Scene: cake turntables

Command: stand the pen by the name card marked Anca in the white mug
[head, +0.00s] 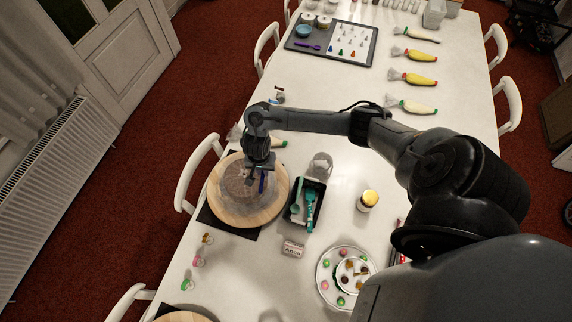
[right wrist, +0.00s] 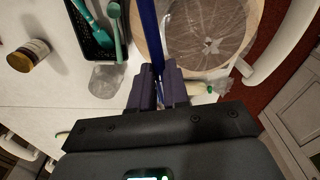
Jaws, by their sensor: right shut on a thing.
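My right gripper (head: 260,172) is above the wooden turntable (head: 279,205), shut on a dark blue pen (head: 262,184). In the right wrist view the pen (right wrist: 149,35) stands out from between the fingertips (right wrist: 163,82). The name card marked Anca (head: 293,248) stands on the white table, below the black tray. I cannot make out a clearly white mug. My left gripper is not in view.
The black tray (head: 292,218) holds teal tools beside the turntable. A clear-looking round cover or cake (head: 232,187) is on the turntable. A jar with a yellow lid (head: 368,200) and a plate of sweets (head: 327,292) stand to the right. Piping bags (head: 412,79) lie farther off.

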